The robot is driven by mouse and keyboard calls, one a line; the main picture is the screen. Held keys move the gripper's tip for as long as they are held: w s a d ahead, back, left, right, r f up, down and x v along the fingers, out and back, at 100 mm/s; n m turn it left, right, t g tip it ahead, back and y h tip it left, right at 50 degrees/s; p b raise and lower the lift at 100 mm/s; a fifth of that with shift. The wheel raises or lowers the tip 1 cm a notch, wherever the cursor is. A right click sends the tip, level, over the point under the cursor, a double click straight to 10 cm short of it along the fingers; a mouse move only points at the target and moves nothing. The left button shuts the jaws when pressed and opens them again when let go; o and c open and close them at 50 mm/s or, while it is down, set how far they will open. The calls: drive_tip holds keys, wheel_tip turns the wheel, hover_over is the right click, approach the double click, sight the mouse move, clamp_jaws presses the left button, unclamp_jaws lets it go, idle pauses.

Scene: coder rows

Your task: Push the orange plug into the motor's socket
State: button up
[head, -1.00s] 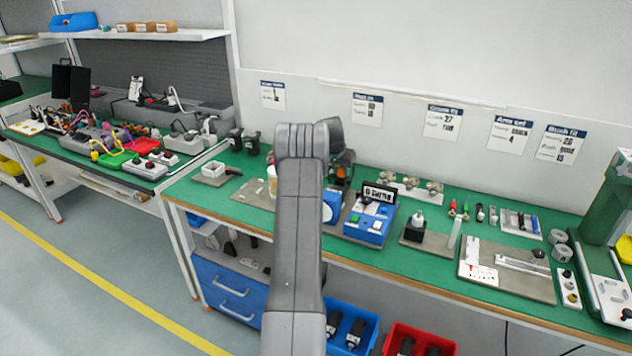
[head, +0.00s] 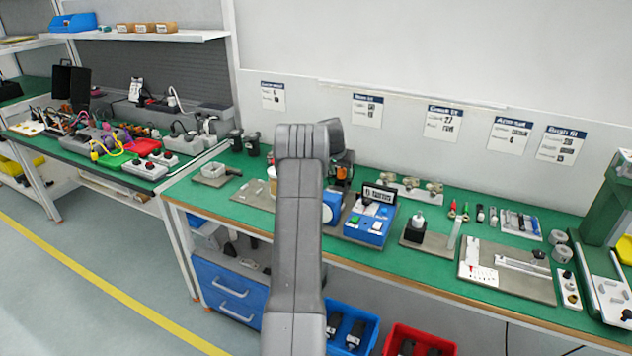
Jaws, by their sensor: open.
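My arm rises through the middle of the head view and bends away at its top, so my gripper and its fingertips are hidden behind it. A small orange patch (head: 342,172) shows just right of my arm, among dark parts. I cannot tell whether it is the orange plug. The motor and its socket cannot be made out; my arm covers that part of the green bench.
A blue box with buttons (head: 364,232) stands right of my arm on the green bench (head: 450,258). A black block (head: 413,232) with a white top and a grey plate (head: 525,284) are further right. Blue (head: 366,337) and red bins (head: 440,345) are below.

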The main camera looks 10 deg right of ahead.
drive_tip(key=shift+r+p, duration=1.4)
drive_tip(key=shift+r, duration=1.05)
drive_tip(key=o, duration=0.5)
drive_tip(key=shift+o, duration=0.2)
drive_tip(key=b+v, duration=0.2)
drive_tip(key=v, duration=1.1)
drive_tip(key=shift+r, duration=0.3)
drive_tip(key=shift+s, duration=0.15)
